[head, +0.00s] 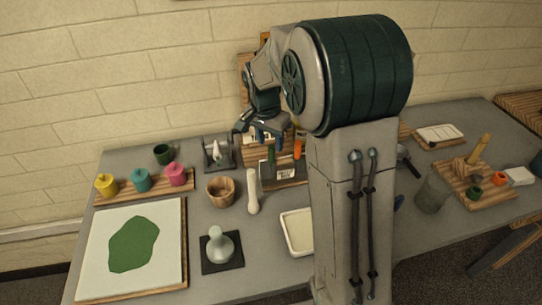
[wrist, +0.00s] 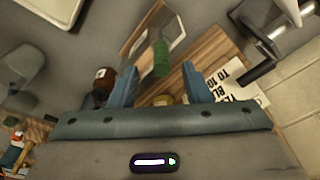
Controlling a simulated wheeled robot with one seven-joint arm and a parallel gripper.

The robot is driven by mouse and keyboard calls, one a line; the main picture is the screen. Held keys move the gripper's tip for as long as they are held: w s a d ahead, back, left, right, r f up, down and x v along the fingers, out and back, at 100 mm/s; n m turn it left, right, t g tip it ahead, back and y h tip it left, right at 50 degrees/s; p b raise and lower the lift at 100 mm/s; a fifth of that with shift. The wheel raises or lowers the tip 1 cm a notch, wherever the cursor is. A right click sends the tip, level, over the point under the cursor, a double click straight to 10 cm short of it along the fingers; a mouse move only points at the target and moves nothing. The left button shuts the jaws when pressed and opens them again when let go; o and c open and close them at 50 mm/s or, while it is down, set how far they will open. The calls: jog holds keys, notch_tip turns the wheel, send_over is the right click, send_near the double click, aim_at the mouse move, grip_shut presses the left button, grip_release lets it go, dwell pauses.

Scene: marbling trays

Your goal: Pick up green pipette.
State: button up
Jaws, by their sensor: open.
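The green pipette (wrist: 161,59) shows in the wrist view as a short green upright shape, just beyond the gap between my fingertips. In the head view its green part (head: 271,154) shows just below my gripper, at a wooden stand with a framed card. My gripper (head: 266,137) is open and empty above that stand. In the wrist view the two blue fingers of my gripper (wrist: 160,76) are spread apart, with the pipette apart from them. The pipette's lower part is hard to make out.
An orange pipette-like piece (head: 297,150) stands close right of the green one. A wooden bowl (head: 220,191), a white cylinder (head: 252,191) and a pale tray (head: 297,231) lie in front. A brown bottle (wrist: 104,80) is beside my left finger in the wrist view. The wall is close behind.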

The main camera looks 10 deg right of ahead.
aim_at(271, 147)
jog(key=shift+w+d+f+p, duration=0.15)
jog(key=shift+f+p, duration=0.1)
jog(key=shift+f, duration=0.65)
jog(key=shift+w+d+f+p, duration=0.1)
jog(key=shift+w+f+p, duration=0.15)
jog(key=shift+f, duration=0.6)
jog(key=shift+w+d+f+p, duration=0.1)
jog(key=shift+f+p, duration=0.2)
jog(key=shift+f, duration=0.6)
jog(key=c, duration=0.7)
